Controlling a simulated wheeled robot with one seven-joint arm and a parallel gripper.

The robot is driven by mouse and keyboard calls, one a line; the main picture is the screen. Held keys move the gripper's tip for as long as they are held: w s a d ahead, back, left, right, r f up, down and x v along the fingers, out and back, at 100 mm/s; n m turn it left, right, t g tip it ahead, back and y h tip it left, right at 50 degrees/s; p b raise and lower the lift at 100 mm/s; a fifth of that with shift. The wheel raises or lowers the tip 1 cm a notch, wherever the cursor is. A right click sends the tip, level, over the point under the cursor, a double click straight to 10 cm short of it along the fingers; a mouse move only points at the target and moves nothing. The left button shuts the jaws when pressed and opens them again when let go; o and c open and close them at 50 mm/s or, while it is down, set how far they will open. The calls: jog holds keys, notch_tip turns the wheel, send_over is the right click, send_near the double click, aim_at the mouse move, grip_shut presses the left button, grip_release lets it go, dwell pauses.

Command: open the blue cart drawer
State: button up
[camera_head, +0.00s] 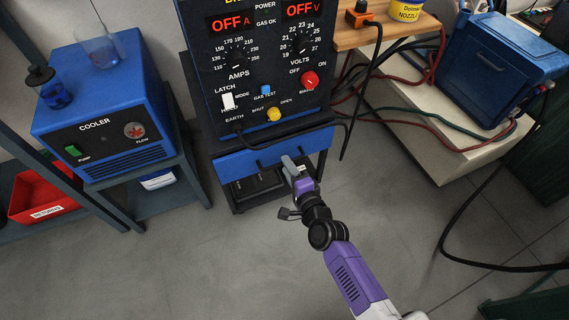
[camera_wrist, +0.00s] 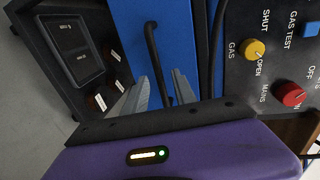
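The blue cart drawer (camera_head: 236,161) sits under the welding machine's control panel, and its front looks shut. In the wrist view the drawer front (camera_wrist: 189,40) is turned on its side and bears a black bar handle (camera_wrist: 151,50). My gripper (camera_head: 288,160) reaches the right part of the drawer front in the head view. In the wrist view my gripper (camera_wrist: 158,88) is open, its two grey fingers apart, with the lower end of the handle showing between them. I cannot tell whether either finger touches the handle. The head view partly hides the handle behind my gripper.
The welding machine (camera_head: 262,75) stands above the drawer. A dark unit (camera_wrist: 85,55) sits on the shelf below it. A blue cooler (camera_head: 105,105) is on a stand at left, and a beige bench (camera_head: 455,155) with hoses is at right. The floor in front is clear.

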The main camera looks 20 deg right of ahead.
jog(key=shift+x, duration=1.45)
jog(key=shift+c, duration=0.2)
grip_shut()
